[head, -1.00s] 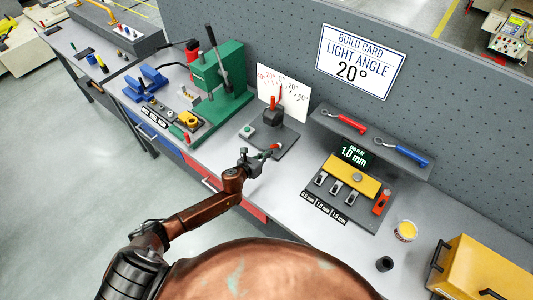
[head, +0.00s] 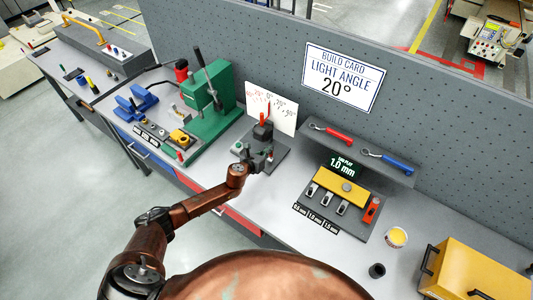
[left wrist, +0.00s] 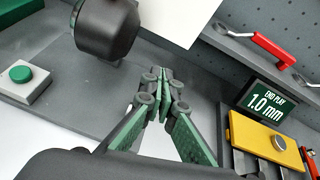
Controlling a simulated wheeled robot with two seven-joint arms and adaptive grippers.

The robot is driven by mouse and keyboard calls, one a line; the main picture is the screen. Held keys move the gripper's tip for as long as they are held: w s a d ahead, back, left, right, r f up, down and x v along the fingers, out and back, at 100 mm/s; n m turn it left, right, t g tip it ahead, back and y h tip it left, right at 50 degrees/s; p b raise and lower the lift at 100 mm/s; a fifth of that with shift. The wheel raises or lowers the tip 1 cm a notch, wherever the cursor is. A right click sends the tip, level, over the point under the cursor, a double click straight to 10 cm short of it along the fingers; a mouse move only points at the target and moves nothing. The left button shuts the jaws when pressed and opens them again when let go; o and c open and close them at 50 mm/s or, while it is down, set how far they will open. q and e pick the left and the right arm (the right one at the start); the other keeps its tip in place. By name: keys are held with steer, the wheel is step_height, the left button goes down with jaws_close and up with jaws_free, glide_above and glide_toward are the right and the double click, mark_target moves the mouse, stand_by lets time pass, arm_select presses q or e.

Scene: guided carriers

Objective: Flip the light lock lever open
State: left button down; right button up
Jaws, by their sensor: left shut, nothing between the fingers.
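The light fixture (head: 263,131) is a dark head with a red pointer, on a grey base plate in front of a white angle card (head: 271,104). Its dark round head (left wrist: 107,27) also shows at the top of the left wrist view. A small red-tipped part (head: 270,156), perhaps the lock lever, shows at the gripper's tips; its pose is unclear. My left gripper (head: 262,160) is low over the front of the base plate. In the left wrist view its green-padded fingers (left wrist: 164,76) are shut and empty. I cannot make out the lever there. My right gripper is not in view.
A green button box (left wrist: 22,84) stands left of the fixture. A green press (head: 212,100) is further left. A gauge block (head: 340,187) with an "END PLAY 1.0 mm" display is to the right, below a tool shelf (head: 360,153). The build card (head: 342,77) reads 20°.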

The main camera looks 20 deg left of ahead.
arm_select(q)
steer(key=shift+w+d+r, duration=0.1)
steer(key=shift+w+r, duration=0.1)
steer(key=shift+w, duration=0.05)
steer(key=shift+w+d+f, duration=0.1)
steer(key=shift+w+f, duration=0.05)
steer(key=shift+w, duration=0.05)
steer(key=shift+s, duration=0.1)
step_height(320, 180, up, 10)
steer(key=p, duration=0.8)
steer(key=shift+s, duration=0.35)
